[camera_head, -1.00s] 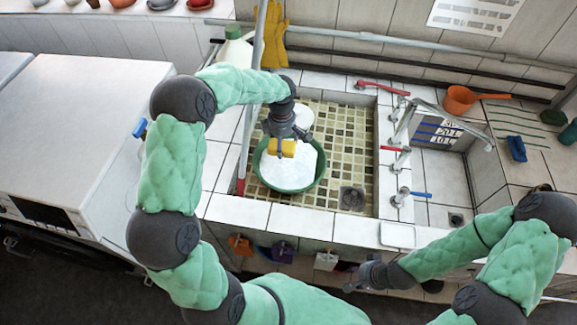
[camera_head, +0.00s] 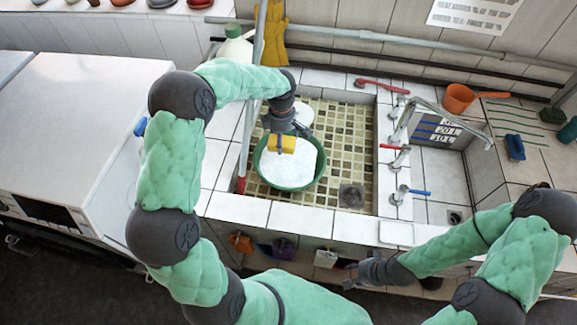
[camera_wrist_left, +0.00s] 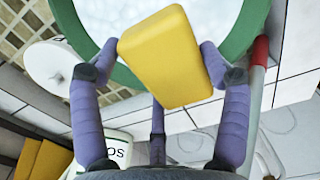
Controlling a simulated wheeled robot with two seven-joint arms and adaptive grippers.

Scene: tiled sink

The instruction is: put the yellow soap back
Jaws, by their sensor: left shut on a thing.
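The yellow soap (camera_head: 281,143) is a small yellow block. My left gripper (camera_head: 286,130) is shut on it and holds it over the green basin (camera_head: 290,187), which holds something white and stands in the tiled sink. In the left wrist view the soap (camera_wrist_left: 165,55) sits tilted between my gripper's purple fingers (camera_wrist_left: 163,75), with the basin's green rim (camera_wrist_left: 125,75) behind it. My right gripper (camera_head: 358,277) is low in front of the sink's front edge; its fingers are too small to tell open from shut.
A white round thing (camera_head: 302,113) lies behind the basin. A red-handled pole (camera_head: 241,185) leans at the sink's left. Taps (camera_head: 400,155) line the sink's right wall. A tiled ledge with a white dish (camera_head: 396,234) runs in front; an orange pot (camera_head: 459,98) stands back right.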

